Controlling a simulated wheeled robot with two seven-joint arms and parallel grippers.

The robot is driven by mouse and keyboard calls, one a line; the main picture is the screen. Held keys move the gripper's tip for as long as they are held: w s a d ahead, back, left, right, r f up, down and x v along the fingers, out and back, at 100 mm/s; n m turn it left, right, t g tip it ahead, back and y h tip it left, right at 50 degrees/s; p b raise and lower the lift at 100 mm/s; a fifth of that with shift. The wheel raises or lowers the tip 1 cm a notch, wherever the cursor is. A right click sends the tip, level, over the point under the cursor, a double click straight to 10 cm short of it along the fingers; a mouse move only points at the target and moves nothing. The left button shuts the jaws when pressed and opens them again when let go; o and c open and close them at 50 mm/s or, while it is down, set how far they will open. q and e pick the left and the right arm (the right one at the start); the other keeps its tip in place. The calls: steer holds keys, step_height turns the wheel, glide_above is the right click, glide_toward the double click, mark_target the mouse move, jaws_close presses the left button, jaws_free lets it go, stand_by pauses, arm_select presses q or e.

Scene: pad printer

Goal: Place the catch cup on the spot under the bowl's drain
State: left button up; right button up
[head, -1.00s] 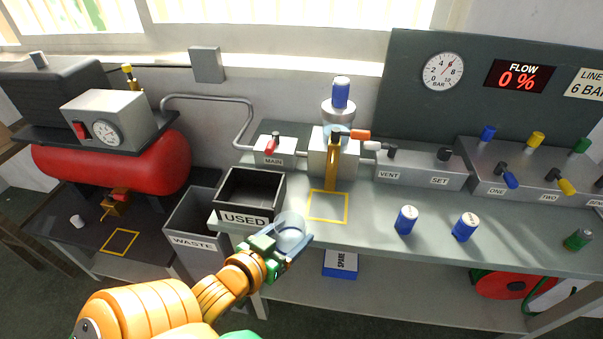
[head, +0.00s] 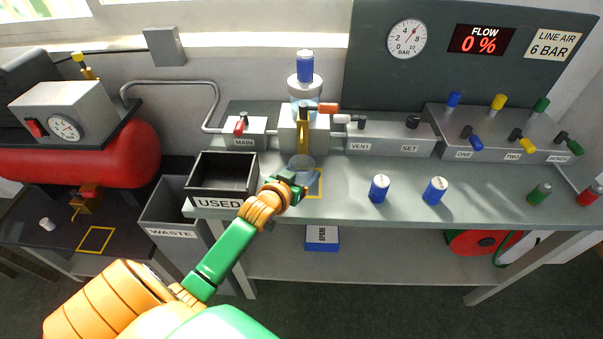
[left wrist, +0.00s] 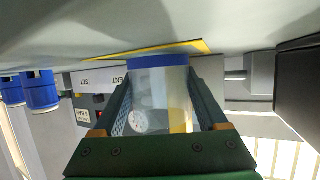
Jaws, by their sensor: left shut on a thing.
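The catch cup (head: 301,163) is clear with a blue band at one end. It also shows in the left wrist view (left wrist: 160,95). My left gripper (head: 296,182) is shut on the cup, a finger on each side. The cup is over or beside the yellow-outlined spot (head: 321,184), in front of the grey filter block. In the wrist view the blue end is close to the spot's yellow line (left wrist: 135,53); I cannot tell whether it touches the bench. My right gripper is out of view.
The black USED bin (head: 221,183) stands close left of my gripper, with the WASTE bin (head: 172,219) beyond it. Two blue canisters (head: 379,188) (head: 435,190) stand to the right on the grey bench (head: 345,205). The VENT and SET box (head: 390,138) is behind.

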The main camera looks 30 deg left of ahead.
arm_select(q)
steer(key=o, duration=1.2)
steer(key=shift+o, duration=0.2)
steer(key=shift+s+r, duration=0.2)
steer(key=shift+s, duration=0.15)
steer(key=p+v, duration=0.1)
steer(key=v, duration=1)
steer(key=shift+s+d+p, duration=0.15)
steer(key=shift+s+p, duration=0.05)
steer(key=shift+p, duration=0.1)
